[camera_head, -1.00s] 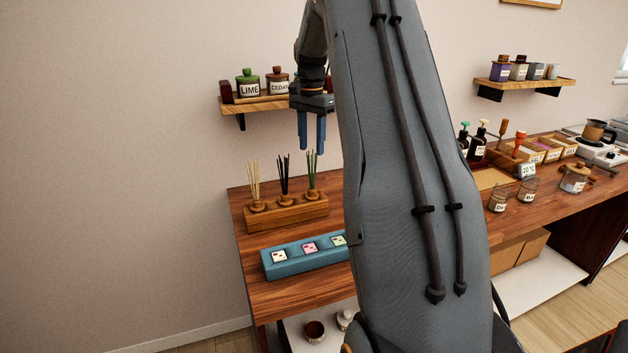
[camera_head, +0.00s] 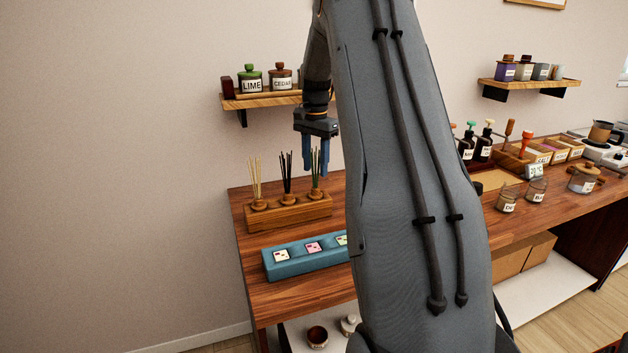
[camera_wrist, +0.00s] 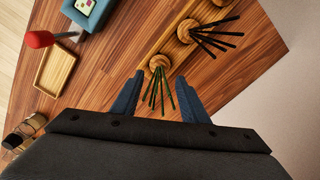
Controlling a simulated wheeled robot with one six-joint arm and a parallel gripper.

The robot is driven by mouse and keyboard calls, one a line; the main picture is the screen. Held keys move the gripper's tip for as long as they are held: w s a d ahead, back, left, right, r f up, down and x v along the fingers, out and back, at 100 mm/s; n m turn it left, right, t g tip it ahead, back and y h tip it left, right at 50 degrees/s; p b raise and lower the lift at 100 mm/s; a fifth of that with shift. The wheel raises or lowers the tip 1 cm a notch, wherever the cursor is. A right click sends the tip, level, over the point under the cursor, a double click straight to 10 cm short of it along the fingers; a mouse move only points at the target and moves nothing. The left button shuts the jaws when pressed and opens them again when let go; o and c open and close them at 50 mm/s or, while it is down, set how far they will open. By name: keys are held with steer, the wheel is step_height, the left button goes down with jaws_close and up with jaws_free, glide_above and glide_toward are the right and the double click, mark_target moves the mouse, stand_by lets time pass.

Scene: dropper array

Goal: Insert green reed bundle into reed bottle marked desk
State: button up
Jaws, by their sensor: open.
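The green reed bundle (camera_head: 316,163) stands in the right-hand round holder of a wooden rack (camera_head: 288,215), beside a black bundle (camera_head: 286,170) and a pale bundle (camera_head: 255,178). My gripper (camera_head: 315,173) is open, pointing down at the green bundle's upper part. In the wrist view the green reeds (camera_wrist: 160,95) fan out between the fingers of my gripper (camera_wrist: 160,80), with a gap on both sides. A small glass bottle (camera_head: 507,202) at the right has a label that seems to start with D. Its full word cannot be read.
A similar bottle (camera_head: 536,190) and a larger jar (camera_head: 583,179) stand nearby. A blue block (camera_head: 290,268) with patterned tiles lies in front of the rack. A wall shelf (camera_head: 262,101) with jars is behind my gripper. My arm hides the table's middle.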

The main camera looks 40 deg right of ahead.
steer(key=c, duration=0.8)
steer(key=shift+r, duration=0.1)
steer(key=shift+r+p, duration=2.85)
steer(key=shift+r, duration=1.6)
